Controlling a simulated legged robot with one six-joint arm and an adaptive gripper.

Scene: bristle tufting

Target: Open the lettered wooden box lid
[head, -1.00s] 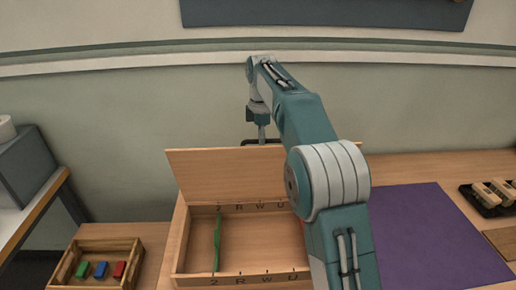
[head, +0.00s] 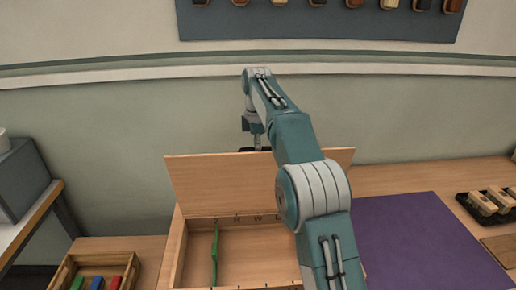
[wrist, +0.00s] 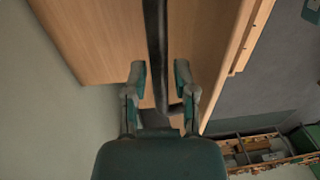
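The wooden box (head: 176,255) has letters along its back inner edge, partly hidden by my arm. Its wooden lid (head: 215,185) stands raised at the back, inner face toward the head camera. My gripper (head: 254,143) is at the lid's top edge, with its fingertips hard to see there. In the wrist view, my gripper (wrist: 160,72) is open, one finger on each side of a black bar handle (wrist: 156,35), with gaps showing. The lid's wooden face (wrist: 105,40) lies beyond it. A green strip (head: 214,258) stands in the box's left part.
A small wooden tray (head: 128,262) with blue, red and green pieces is at lower left. A purple mat (head: 415,235) lies right of the box. A black tray with wooden blocks (head: 487,201) is at far right. A grey bin (head: 22,180) stands at left.

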